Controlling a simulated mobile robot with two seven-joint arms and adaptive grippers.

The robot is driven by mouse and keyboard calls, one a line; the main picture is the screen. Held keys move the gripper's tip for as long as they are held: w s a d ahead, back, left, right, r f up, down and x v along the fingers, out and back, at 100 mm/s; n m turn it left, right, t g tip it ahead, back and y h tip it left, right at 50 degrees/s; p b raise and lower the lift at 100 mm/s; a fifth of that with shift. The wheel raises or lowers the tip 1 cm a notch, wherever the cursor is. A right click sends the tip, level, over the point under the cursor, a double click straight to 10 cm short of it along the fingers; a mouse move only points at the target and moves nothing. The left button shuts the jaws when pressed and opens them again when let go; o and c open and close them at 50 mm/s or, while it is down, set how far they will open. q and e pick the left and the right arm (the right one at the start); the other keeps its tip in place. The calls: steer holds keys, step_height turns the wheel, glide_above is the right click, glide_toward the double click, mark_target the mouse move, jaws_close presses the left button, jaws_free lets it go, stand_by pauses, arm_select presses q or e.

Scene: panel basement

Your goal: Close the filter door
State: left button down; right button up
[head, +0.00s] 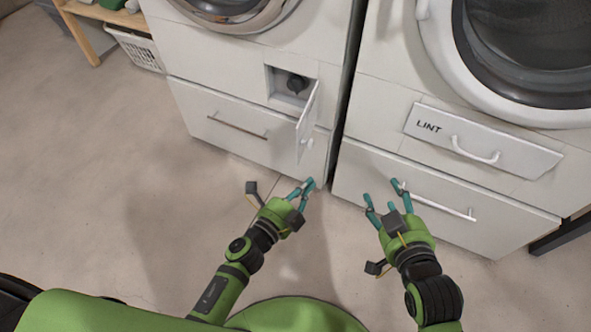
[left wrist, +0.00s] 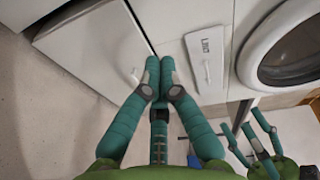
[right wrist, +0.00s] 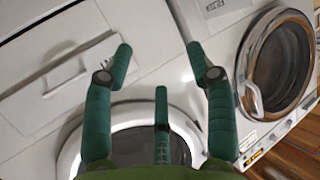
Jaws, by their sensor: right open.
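The filter door (head: 307,122) is a small white flap on the left machine, swung open and sticking out from the square recess (head: 275,78). A dark round filter cap (head: 297,84) shows inside. The door has a small pale knob near its lower end. My left gripper (head: 308,184) is below the door, apart from it, with its fingers together and nothing visible between them. In the left wrist view its fingertips (left wrist: 160,64) meet beside a large white panel with a small knob, likely this door. My right gripper (head: 383,190) is open and empty before the right machine's drawer.
The right machine has a tilted LINT panel (head: 483,140) with a handle, and a drawer handle (head: 443,202) below. The left machine's drawer handle (head: 237,127) is left of the door. A white basket (head: 137,48) stands at the back left. The floor in front is clear.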

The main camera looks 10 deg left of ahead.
arm_select(q)
steer(key=w+d+r+m+b, duration=0.25)
steer(key=w+d, duration=0.25)
steer(key=w, duration=0.4)
steer(key=shift+n+t+h, duration=0.3)
steer(key=shift+n+h, duration=0.05)
steer(key=shift+h, duration=0.05)
steer(key=a, duration=0.2)
steer(key=a+f, duration=0.1)
steer(key=a, duration=0.1)
steer(key=shift+w, duration=0.3)
arm_select(e)
steer(key=a+r+t+y, duration=0.1)
steer(key=a+r+t, duration=0.1)
steer(key=r, duration=0.4)
steer(key=a+r+n+t+y, duration=0.1)
steer(key=r+t+y, duration=0.1)
steer(key=r+t, duration=0.2)
step_height(320, 180, up, 3)
steer(key=shift+s+a+r+y, duration=0.1)
steer(key=shift+s+a+y, duration=0.2)
steer(key=shift+s+a, duration=0.15)
arm_select(q)
steer(key=shift+a, duration=0.1)
